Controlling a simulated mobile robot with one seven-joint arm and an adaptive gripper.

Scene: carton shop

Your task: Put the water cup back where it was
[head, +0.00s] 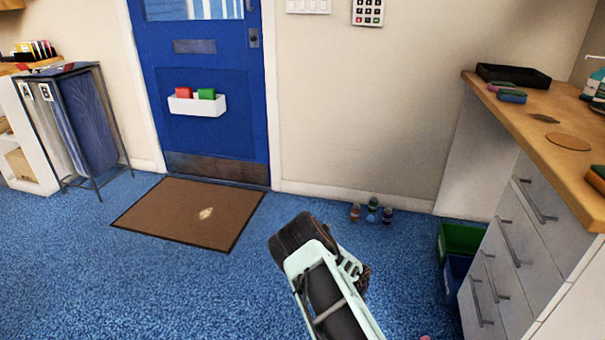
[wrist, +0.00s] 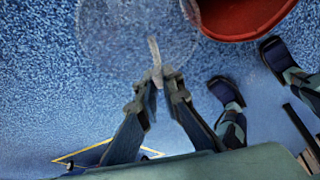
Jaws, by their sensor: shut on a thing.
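In the wrist view my gripper (wrist: 156,78) is shut on the upright strip, like a handle, of a clear see-through cup (wrist: 112,42). The cup's faint round outline shows against the blue carpet, and its contents cannot be made out. In the head view my arm reaches out over the carpet at the lower middle; my fingertips and the cup do not show there. A flat round brown mat (head: 568,141) lies bare on the wooden counter (head: 540,131) at the right.
A red round container (wrist: 238,14) is close to the cup in the wrist view. The counter holds a black tray (head: 513,76) and sponges (head: 511,96). Green and blue bins (head: 460,238) stand beside the drawers. Small bottles (head: 372,211) stand by the wall. A brown doormat (head: 185,212) lies before the door.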

